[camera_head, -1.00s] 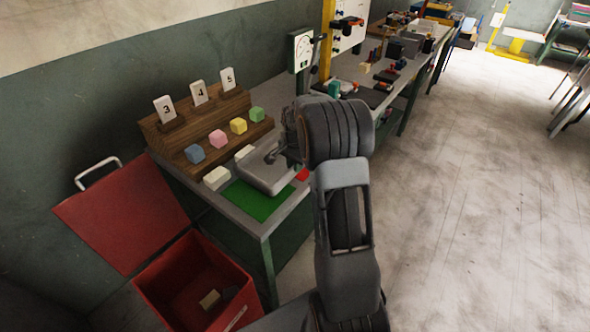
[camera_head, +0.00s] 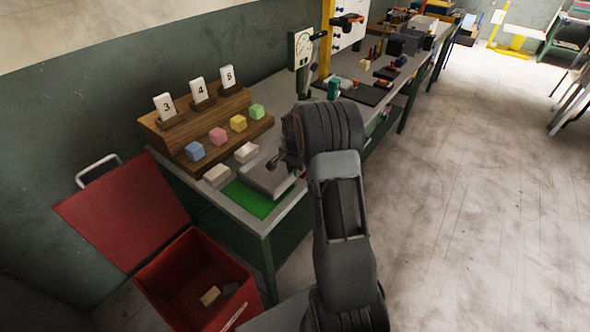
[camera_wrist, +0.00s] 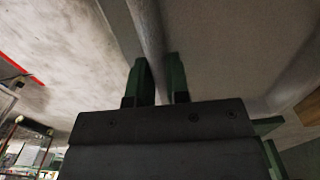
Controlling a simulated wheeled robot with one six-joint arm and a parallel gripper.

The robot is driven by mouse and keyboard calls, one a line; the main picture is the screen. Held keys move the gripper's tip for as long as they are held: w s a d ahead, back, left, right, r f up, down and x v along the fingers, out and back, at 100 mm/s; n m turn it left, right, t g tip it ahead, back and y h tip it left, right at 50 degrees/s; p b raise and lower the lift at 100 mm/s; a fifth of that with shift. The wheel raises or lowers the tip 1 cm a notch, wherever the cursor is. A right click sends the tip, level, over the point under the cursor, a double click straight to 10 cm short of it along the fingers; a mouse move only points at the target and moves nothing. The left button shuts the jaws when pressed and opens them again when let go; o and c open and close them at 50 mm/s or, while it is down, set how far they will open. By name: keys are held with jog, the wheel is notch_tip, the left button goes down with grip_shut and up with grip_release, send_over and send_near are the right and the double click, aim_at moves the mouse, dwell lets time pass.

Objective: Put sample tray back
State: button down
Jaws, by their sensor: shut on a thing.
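The grey sample tray (camera_head: 264,179) is over the green mat (camera_head: 247,199) at the near end of the bench. It covers part of the mat, and green shows along its near left side. My gripper (camera_head: 283,160) is at the tray's far right side, its fingers mostly hidden by my wrist. In the wrist view, my gripper's two dark green fingers (camera_wrist: 161,80) are closed on a thin grey bar that belongs to the tray. I cannot tell whether the tray touches the mat or hangs just above it.
Two pale blocks (camera_head: 217,173) lie left of the tray. A wooden stepped rack (camera_head: 170,140) with numbered cards and several coloured cubes stands behind. An open red bin (camera_head: 165,267) is at the front left. A dial gauge (camera_head: 301,46) stands farther along the bench.

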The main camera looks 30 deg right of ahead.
jog(key=shift+f, duration=0.25)
jog(key=c, duration=1.1)
grip_release()
jog(key=shift+r+p, duration=0.4)
jog(key=shift+r, duration=0.6)
notch_tip(320, 180, up, 11)
jog(key=b, duration=0.1)
jog(key=s+a+r+n+t, duration=0.1)
jog(key=s+a+r+n, duration=0.2)
jog(key=s+a+r, duration=0.15)
jog(key=s+a+n+t, duration=0.1)
jog(key=s+a+n, duration=0.4)
jog(key=s, duration=0.4)
jog(key=s+a+n+t, duration=0.2)
jog(key=s+a+n, duration=0.3)
jog(key=s, duration=0.4)
jog(key=shift+a, duration=0.5)
